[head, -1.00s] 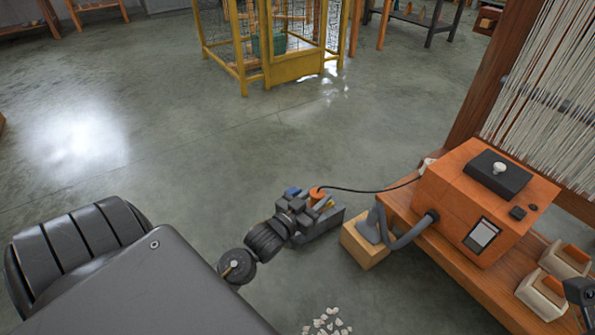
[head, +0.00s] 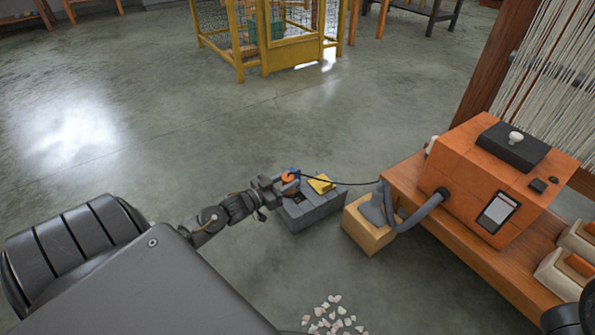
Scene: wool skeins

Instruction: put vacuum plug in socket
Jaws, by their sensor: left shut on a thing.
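My left gripper (head: 279,186) is shut on the round orange plug (head: 288,177), at the near left end of a low grey block (head: 318,208) on the floor. The block has a raised yellow flap (head: 321,183) on top and a blue part (head: 294,171) just behind the plug. The plug is over or beside the block's top; the gripper hides its lower side, so I cannot tell whether it touches a socket. A black cable (head: 345,184) runs from the plug to the orange vacuum (head: 480,165) on the wooden bench. Only a dark part of my right arm shows at the lower right edge.
A wooden block (head: 368,232) bearing the grey hose nozzle stands right of the grey block. The wooden bench (head: 470,264) and loom are at the right. Pale chips (head: 333,315) lie in front. A yellow cage (head: 292,57) stands behind; open floor lies between.

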